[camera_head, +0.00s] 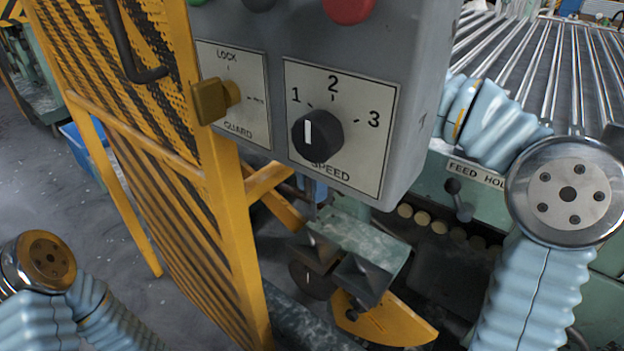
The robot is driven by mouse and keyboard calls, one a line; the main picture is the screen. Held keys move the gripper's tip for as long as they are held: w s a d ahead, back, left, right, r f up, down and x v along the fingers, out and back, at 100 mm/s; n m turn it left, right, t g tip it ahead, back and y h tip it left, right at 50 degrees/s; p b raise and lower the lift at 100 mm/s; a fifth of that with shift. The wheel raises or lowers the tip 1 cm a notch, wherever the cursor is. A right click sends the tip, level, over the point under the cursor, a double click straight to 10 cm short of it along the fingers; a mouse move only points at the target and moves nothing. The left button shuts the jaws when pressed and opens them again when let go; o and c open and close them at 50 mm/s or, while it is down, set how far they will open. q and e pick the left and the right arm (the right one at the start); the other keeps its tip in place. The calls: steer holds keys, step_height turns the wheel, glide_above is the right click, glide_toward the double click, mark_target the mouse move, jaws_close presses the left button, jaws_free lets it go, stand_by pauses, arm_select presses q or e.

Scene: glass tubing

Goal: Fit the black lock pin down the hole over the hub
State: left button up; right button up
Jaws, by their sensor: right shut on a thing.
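My right arm comes in from the right and passes behind the grey control panel. My right gripper (337,275) shows below the panel, its two dark wedge-shaped fingers close together. A small black part (352,314) shows just under the fingers, at the edge of a yellow curved plate (393,321). It looks like the black lock pin, held between the fingertips, but the grip itself is mostly hidden. A dark rounded part with a white mark (309,282) sits under the left finger; I cannot tell if it is the hub. No hole is clearly visible. My left gripper is out of view.
The grey control panel (425,95) with its black speed knob (318,135) hangs close above the gripper. The yellow mesh guard (150,150) stands to the left with a latch (214,100). A roller conveyor (545,70) and a feed lever (459,200) are at right.

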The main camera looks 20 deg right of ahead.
mark_target(312, 220)
steer(key=shift+f+b, duration=1.95)
steer(key=shift+f, duration=0.9)
steer(key=shift+p, duration=0.75)
steer(key=shift+f+b, duration=2.2)
steer(key=shift+f, duration=1.35)
steer(key=o, duration=1.1)
